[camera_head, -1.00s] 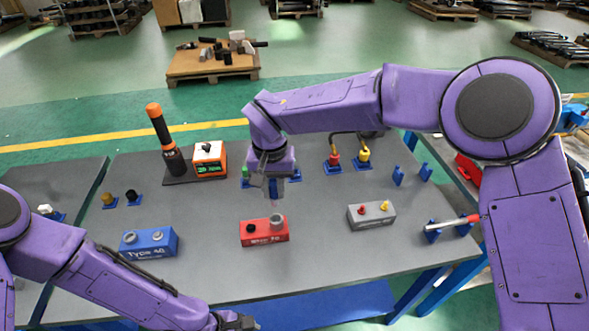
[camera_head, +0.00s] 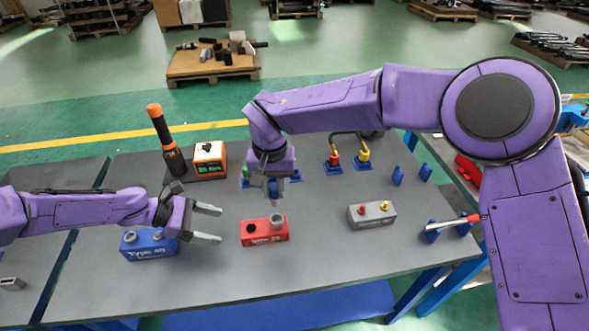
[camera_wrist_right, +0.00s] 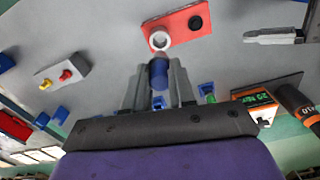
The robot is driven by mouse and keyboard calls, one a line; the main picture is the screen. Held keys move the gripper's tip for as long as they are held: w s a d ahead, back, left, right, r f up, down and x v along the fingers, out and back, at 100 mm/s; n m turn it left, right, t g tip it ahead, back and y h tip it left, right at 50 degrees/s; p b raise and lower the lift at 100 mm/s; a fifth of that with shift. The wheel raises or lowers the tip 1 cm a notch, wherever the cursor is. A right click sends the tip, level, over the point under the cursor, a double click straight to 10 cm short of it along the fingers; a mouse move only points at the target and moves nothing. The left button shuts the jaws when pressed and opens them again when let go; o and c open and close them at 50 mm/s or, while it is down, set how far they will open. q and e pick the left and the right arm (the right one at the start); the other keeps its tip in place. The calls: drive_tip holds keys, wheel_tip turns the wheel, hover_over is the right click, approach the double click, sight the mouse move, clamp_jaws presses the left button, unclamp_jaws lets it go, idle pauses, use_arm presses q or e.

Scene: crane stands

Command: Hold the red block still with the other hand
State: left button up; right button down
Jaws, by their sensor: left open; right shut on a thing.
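The red block (camera_head: 252,238) lies on the grey table, with a grey ring-shaped socket and a dark hole on top. It also shows at the top of the right wrist view (camera_wrist_right: 180,27). My left gripper (camera_head: 219,225) is open and empty, to the left of the red block and apart from it, its fingers pointing toward it. One of its fingers shows in the right wrist view. My right gripper (camera_head: 273,186) is above and behind the red block. It is shut on a blue cylindrical piece (camera_wrist_right: 158,76) whose end points toward the block's grey socket; whether they touch is unclear.
A blue block (camera_head: 150,250) stands beside my left gripper, partly hidden by it. A grey block (camera_head: 371,217) with red and yellow fittings stands to the right. An orange device (camera_head: 210,160) and an orange-and-black tool (camera_head: 165,140) stand at the back left. The table front is clear.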

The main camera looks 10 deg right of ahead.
use_arm(q)
drive_tip(key=x, duration=0.8)
drive_tip(key=shift+d+f, duration=0.25)
drive_tip(key=shift+d, duration=0.1)
drive_tip(key=c, duration=1)
drive_tip(key=shift+c, duration=0.2)
